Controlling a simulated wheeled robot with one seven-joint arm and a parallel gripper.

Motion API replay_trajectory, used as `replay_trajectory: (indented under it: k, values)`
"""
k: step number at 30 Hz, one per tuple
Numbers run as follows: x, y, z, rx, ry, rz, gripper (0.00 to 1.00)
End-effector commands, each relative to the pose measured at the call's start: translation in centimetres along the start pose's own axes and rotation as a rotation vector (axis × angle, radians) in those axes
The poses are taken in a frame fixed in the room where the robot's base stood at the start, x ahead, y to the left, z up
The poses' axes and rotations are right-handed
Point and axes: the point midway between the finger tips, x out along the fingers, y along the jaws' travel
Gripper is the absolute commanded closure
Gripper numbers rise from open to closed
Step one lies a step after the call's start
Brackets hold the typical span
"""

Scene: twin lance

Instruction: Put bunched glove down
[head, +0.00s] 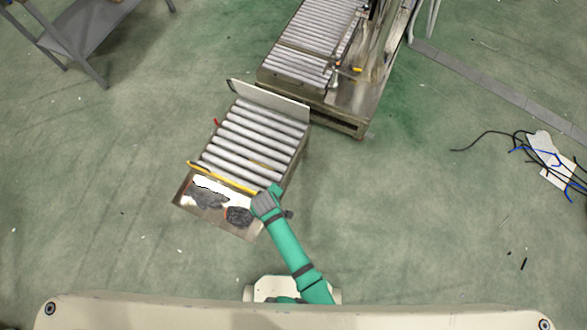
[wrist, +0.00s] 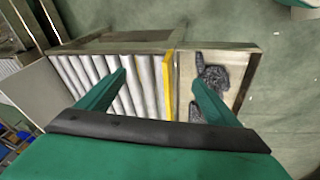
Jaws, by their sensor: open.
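In the head view a dark grey bunched glove (head: 239,215) lies in the shallow metal tray (head: 183,201) at the near end of the roller conveyor. A flatter, spread dark glove (head: 207,196) lies to its left. My gripper (head: 270,194) is over the near right corner of the rollers, just right of the bunched glove; its fingers are hard to make out there. In the wrist view my gripper (wrist: 158,77) is open, with nothing visible between its fingers. A dark glove (wrist: 213,76) shows in the tray beyond the right finger, which hides part of the tray.
A yellow bar (head: 224,178) separates the rollers (head: 251,136) from the tray. A pale panel (head: 270,100) stands at the rollers' far end. A larger conveyor (head: 303,60) stands behind. Cables (head: 510,140) lie on the floor at right.

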Motion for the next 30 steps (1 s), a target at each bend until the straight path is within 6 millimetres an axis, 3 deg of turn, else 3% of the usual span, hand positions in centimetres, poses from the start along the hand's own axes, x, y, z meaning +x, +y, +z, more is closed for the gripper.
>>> replay_trajectory:
  k: [1, 6, 13, 19, 24, 27, 30]
  values:
    - [-0.9, 1.4, 2.3, 0.038, 0.034, 0.04, 0.15]
    - [-5.1, 3.6, 7.3, 0.155, 0.174, 0.149, 0.15]
    - [-13.6, 2.9, 11.6, 0.328, 0.376, 0.262, 0.15]
    - [-23.0, 0.8, 12.5, 0.503, 0.562, 0.349, 0.15]
    - [-31.8, -0.5, 11.6, 0.665, 0.723, 0.431, 0.15]
    - [-36.1, -0.6, 10.9, 0.743, 0.801, 0.477, 0.15]
    - [-39.1, -0.6, 10.4, 0.798, 0.856, 0.512, 0.15]
